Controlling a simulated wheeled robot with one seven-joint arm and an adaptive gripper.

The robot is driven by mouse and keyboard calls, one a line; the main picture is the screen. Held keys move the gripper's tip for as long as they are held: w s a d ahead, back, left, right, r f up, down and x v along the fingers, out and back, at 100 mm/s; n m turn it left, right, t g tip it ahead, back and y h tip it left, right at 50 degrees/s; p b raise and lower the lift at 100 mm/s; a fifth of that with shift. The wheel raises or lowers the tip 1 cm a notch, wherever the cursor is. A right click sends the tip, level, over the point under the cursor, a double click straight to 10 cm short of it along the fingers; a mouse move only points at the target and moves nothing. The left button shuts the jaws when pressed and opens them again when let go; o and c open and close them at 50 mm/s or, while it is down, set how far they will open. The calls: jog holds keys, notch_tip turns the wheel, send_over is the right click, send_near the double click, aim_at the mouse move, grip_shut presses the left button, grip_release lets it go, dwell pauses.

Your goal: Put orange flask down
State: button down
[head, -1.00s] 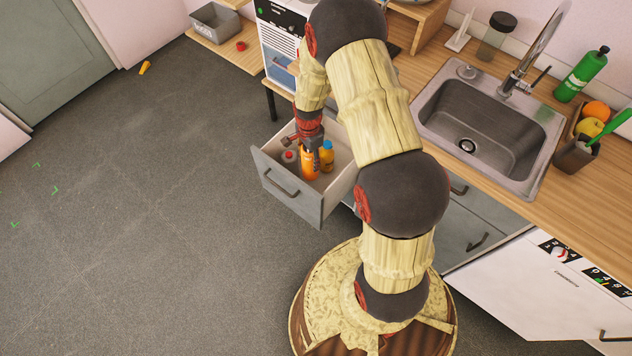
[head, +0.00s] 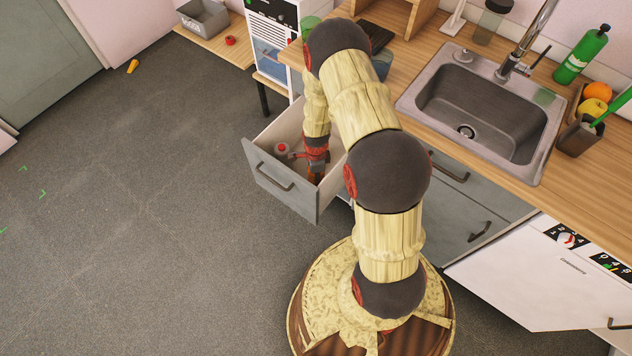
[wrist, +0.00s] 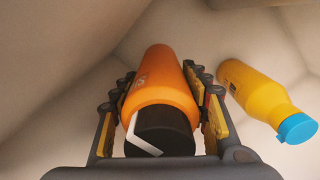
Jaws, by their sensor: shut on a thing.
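The orange flask (wrist: 165,85) has a black cap (wrist: 160,132) and sits between the two fingers of my gripper (wrist: 163,75) in the wrist view. The gripper is shut on it. In the head view my gripper (head: 314,160) reaches down inside the open drawer (head: 276,180), and only a sliver of the orange flask (head: 315,178) shows. The flask's lower end points away from the wrist camera; I cannot tell whether it touches the drawer floor.
A yellow bottle with a blue cap (wrist: 262,98) is right of the flask in the wrist view, apart from it. A red-topped container (head: 281,148) is in the drawer, left of my gripper. The sink (head: 480,115) and counter are at right.

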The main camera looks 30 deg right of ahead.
jog(key=shift+f+b, duration=0.35)
jog(key=shift+f, duration=0.95)
jog(key=shift+f, duration=0.1)
jog(key=shift+f, duration=0.1)
jog(key=c, duration=1)
grip_release()
jog(key=shift+o, duration=0.2)
